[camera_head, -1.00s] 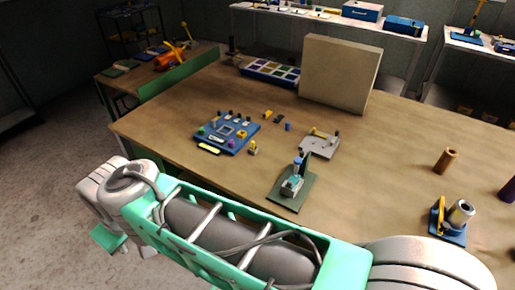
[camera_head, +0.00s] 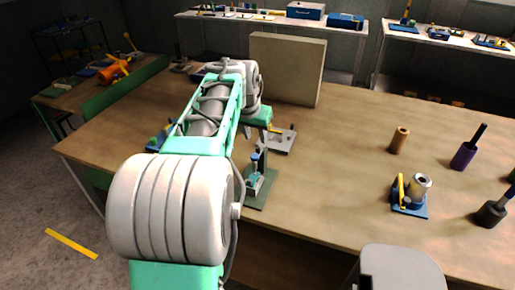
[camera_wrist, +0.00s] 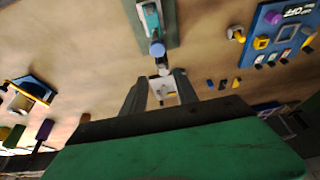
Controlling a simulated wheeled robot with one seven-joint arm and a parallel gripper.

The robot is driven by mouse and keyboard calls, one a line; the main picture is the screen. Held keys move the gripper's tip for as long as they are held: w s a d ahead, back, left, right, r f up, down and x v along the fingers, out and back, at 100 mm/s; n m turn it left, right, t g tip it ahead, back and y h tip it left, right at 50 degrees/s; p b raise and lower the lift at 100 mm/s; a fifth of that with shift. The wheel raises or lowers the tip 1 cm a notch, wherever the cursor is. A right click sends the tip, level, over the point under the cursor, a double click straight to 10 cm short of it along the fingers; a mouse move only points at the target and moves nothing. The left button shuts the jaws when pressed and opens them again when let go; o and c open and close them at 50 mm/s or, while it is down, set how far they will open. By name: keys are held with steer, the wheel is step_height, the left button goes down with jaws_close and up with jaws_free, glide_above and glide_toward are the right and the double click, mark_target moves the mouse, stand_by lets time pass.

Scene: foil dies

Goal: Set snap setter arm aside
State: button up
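A small press with a light-blue body and a blue-capped top (camera_head: 256,172), which seems to be the snap setter, stands on a dark green base (camera_head: 258,198) near the table's front edge. In the wrist view its light-blue body (camera_wrist: 151,18) and blue top show at the upper middle. My gripper (camera_wrist: 160,78) is open, with its two fingers apart and nothing held between them. The fingers point toward the press but are apart from it in the picture; the height gap is unclear. In the head view the gripper is mostly hidden behind my arm. I cannot tell a separate setter arm.
A grey plate (camera_head: 283,140) lies behind the press. A blue board (camera_wrist: 268,22) with several small parts is mostly hidden by my arm in the head view. A blue-based tool (camera_head: 410,210) and a brown cylinder (camera_head: 399,141) stand right. A beige block (camera_head: 290,70) stands behind.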

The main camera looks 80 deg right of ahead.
mark_target(258, 148)
steer(key=p+x, duration=0.1)
steer(key=x, duration=0.6)
steer(key=shift+w+f, duration=0.1)
steer(key=shift+f, duration=0.05)
steer(key=shift+c, duration=0.6)
jaws_close()
stand_by(0.5)
